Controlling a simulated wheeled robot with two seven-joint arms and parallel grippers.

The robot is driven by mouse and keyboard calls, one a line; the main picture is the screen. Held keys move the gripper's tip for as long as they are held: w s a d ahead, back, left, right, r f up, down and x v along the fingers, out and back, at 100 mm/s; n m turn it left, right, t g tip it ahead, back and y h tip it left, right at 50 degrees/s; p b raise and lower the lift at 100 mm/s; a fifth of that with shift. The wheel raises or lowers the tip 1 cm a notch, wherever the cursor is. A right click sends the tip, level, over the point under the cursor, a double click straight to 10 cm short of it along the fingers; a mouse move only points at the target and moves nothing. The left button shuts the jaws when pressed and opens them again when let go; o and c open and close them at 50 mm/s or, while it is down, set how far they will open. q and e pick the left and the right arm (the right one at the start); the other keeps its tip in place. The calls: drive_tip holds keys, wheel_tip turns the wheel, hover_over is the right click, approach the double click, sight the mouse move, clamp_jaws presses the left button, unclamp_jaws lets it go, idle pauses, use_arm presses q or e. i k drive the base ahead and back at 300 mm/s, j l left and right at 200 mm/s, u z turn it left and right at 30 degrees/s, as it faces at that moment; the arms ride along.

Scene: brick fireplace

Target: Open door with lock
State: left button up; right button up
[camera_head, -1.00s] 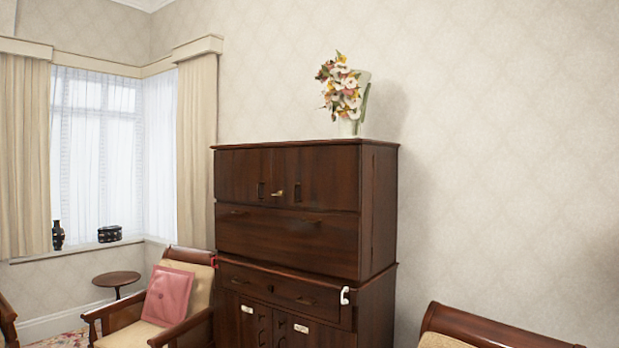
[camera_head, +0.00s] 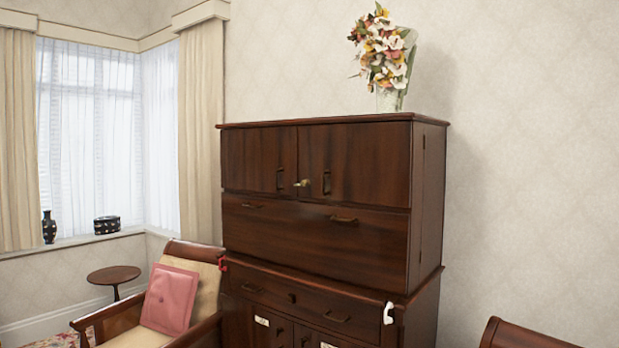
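A dark wooden cabinet (camera_head: 318,222) stands against the wall in the head view. Its upper part has two doors side by side, a left door (camera_head: 255,160) and a right door (camera_head: 362,162), both shut. Each door has a vertical handle, the left handle (camera_head: 280,179) and the right handle (camera_head: 327,183). A small brass-coloured lock or key (camera_head: 303,184) sits between them near the seam. Neither of my grippers is in view.
A vase of flowers (camera_head: 385,60) stands on top of the cabinet. An armchair with a pink cushion (camera_head: 169,299) is close at the left. Another wooden seat edge (camera_head: 520,334) shows at the lower right. A small round table (camera_head: 114,275) stands near the window.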

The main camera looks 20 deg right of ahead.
sight(370, 164)
drive_tip(key=i+l, duration=0.15)
drive_tip(key=i, duration=0.4)
drive_tip(key=i+l, duration=0.1)
drive_tip(key=i, duration=0.45)
drive_tip(key=i+l, duration=0.15)
drive_tip(key=i, duration=0.45)
drive_tip(key=i+l, duration=0.1)
drive_tip(key=i, duration=0.45)
drive_tip(key=z, duration=1.9)
